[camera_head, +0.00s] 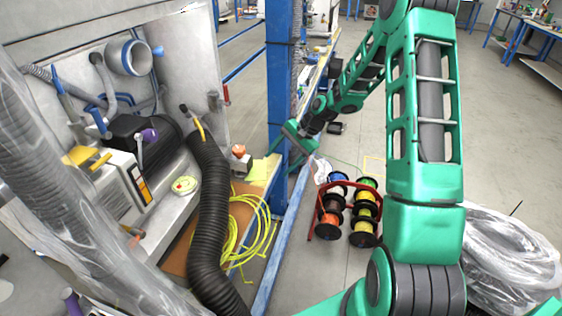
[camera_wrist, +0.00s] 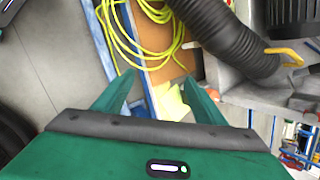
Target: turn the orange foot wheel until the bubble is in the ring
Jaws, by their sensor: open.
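A small orange-red knob (camera_head: 238,149) sits on top of a small pale block (camera_head: 242,164) at the end of the bench, beside the blue post. It may be the foot wheel, but it is too small to be sure. I cannot make out a bubble or ring in either view. My gripper (camera_head: 292,150) is by the blue post, to the right of the block and apart from it. In the wrist view my gripper (camera_wrist: 158,88) is open, with nothing between its fingers.
A yellow sheet (camera_head: 260,172) lies beside the block. A black corrugated hose (camera_head: 209,215) and a coiled yellow cable (camera_head: 245,232) are nearby. The blue post (camera_head: 278,75) stands close to my gripper. A rack of cable spools (camera_head: 348,208) is on the floor.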

